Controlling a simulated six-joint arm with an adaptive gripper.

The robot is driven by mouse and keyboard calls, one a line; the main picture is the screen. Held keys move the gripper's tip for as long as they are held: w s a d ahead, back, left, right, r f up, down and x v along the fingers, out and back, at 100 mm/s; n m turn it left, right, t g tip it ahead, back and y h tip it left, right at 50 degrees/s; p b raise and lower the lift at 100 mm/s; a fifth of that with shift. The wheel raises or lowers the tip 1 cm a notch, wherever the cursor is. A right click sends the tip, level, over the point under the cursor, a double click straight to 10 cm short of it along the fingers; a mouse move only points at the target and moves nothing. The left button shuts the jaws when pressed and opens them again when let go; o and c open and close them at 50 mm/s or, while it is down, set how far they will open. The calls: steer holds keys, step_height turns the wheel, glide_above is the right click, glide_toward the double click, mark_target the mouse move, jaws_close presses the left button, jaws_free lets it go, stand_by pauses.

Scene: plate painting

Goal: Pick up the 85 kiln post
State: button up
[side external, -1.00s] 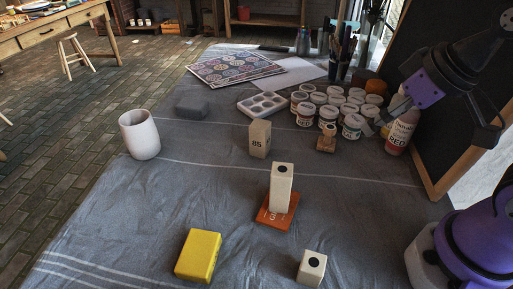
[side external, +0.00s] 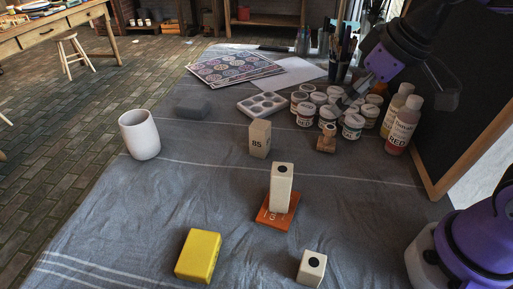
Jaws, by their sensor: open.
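The 85 kiln post (side external: 260,139) is a beige block with "85" on its front. It stands upright on the grey cloth, left of the wooden stamp and near the middle of the view. My gripper (side external: 347,101) is over the paint jars at the right, well apart from the post and to its upper right. It is open, with nothing visible in it. Its fingers are small and partly lost against the jars.
Paint jars (side external: 306,115), bottles (side external: 402,125) and a wooden stamp (side external: 327,139) crowd the right. A palette (side external: 263,104) lies behind the post. A white cup (side external: 139,134) is left. Cloth around the post is clear.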

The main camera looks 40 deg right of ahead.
mark_target(261, 124)
steer(key=w+a+f+n, duration=0.1)
steer(key=w+f, duration=0.2)
steer(key=w, duration=0.2)
steer(key=w+a+f+n+g+y, duration=0.1)
steer(key=w+a+f+n, duration=0.1)
steer(key=w, duration=0.3)
steer(key=w+a+f+n, duration=0.1)
steer(key=w+a+f, duration=0.1)
steer(key=w+f, duration=0.3)
steer(key=shift+w+f+y, duration=0.1)
steer(key=shift+w+y, duration=0.3)
steer(key=shift+w, duration=0.05)
steer(key=x, duration=0.5)
steer(key=shift+a+f, duration=0.15)
steer(key=shift+f, duration=0.2)
jaws_close()
